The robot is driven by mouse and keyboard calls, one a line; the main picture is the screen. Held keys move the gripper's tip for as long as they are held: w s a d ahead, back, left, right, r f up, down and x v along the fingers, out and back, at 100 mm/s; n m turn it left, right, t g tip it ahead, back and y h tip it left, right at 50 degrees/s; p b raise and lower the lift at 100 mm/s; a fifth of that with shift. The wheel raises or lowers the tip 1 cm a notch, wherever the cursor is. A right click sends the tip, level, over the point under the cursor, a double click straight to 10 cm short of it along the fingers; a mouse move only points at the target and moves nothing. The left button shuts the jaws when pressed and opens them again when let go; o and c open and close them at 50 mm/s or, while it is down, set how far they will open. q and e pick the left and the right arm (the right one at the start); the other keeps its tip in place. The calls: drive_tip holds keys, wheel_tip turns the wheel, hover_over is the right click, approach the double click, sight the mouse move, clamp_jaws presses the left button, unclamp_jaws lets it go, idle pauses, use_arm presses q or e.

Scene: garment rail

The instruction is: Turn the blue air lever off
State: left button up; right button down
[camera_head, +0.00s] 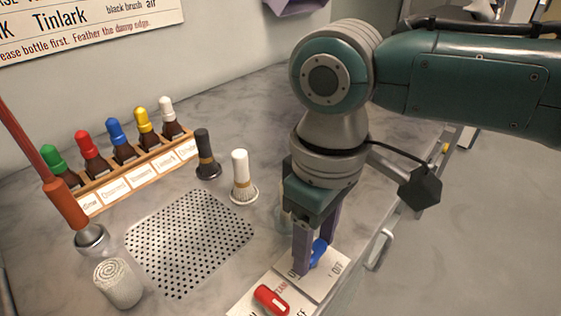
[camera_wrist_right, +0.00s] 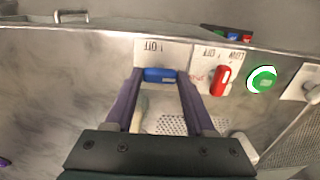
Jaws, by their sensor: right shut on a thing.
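The blue air lever (camera_head: 319,250) sits on a white labelled plate (camera_head: 334,272) at the bench's front edge. My right gripper (camera_head: 308,262) reaches down over it with purple fingers and partly hides it. In the right wrist view the blue lever (camera_wrist_right: 160,75) lies across between the two fingertips, beside a label with OFF printed on it. The right gripper is shut on the lever. My left gripper is not in view.
A red lever (camera_head: 270,298) is beside the blue one, and a green button (camera_wrist_right: 262,79) is beyond it. A perforated mat (camera_head: 190,240), two brushes (camera_head: 241,175), a rolled towel (camera_head: 118,283) and a rack of several bottles (camera_head: 140,165) stand on the bench.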

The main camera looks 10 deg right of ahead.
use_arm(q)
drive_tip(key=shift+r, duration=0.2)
use_arm(e)
drive_tip(key=shift+r+n, duration=0.1)
drive_tip(key=shift+n, duration=0.2)
use_arm(q)
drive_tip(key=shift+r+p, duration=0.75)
drive_tip(key=shift+p, duration=0.2)
use_arm(e)
drive_tip(key=n, duration=0.2)
drive_tip(key=shift+n, duration=0.4)
drive_tip(key=n+p, duration=0.1)
drive_tip(key=n, duration=0.8)
drive_tip(key=shift+a+p, duration=0.1)
drive_tip(key=shift+p, duration=0.2)
drive_tip(key=n, duration=0.4)
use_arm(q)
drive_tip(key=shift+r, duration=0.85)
use_arm(e)
drive_tip(key=shift+n, duration=0.7)
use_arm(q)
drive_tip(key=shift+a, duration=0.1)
use_arm(e)
drive_tip(key=shift+c, duration=1.2)
unclamp_jaws()
